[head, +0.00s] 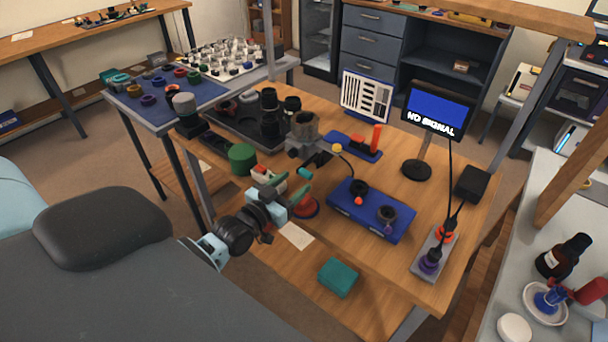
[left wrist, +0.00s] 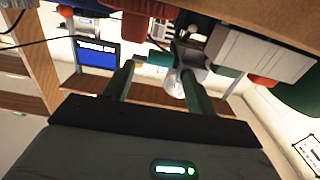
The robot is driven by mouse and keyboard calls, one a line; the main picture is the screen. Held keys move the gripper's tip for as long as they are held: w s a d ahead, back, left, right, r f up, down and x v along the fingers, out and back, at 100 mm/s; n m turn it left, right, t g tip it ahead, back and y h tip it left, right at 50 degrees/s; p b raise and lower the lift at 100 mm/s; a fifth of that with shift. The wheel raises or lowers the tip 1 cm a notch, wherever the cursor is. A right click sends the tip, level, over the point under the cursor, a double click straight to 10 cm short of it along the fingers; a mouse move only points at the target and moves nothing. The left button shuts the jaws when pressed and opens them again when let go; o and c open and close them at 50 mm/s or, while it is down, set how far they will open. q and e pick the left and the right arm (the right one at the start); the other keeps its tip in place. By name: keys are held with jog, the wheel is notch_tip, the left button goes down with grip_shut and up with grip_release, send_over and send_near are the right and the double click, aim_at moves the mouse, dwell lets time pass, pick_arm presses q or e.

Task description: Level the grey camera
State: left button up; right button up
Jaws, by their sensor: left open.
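The grey camera (head: 303,127) stands at the middle of the wooden bench in the head view, a round grey part above a boxy grey part. I cannot tell its exact tilt. A short teal handle (head: 304,172) sticks out below it toward my left gripper. My left gripper (head: 287,184) is open just in front of the handle, its green fingers apart. In the left wrist view the teal handle (left wrist: 155,58) lies between the finger tips, joined to a grey-white fitting (left wrist: 186,56). I cannot tell whether a finger touches it. My right gripper is not in view.
A green jar (head: 242,158) and a red-and-white item (head: 263,173) stand left of the gripper. A red round base (head: 304,207) is close beside it. A blue tray (head: 371,222) lies right. A monitor (head: 435,110) reads NO SIGNAL. Black lenses (head: 269,115) stand behind left.

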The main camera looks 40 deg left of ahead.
aim_at(303, 176)
pick_arm(q)
jog(key=shift+w+d, duration=0.2)
jog(key=shift+w, duration=2.25)
jog(key=shift+f, duration=0.1)
jog(key=c, duration=1.2)
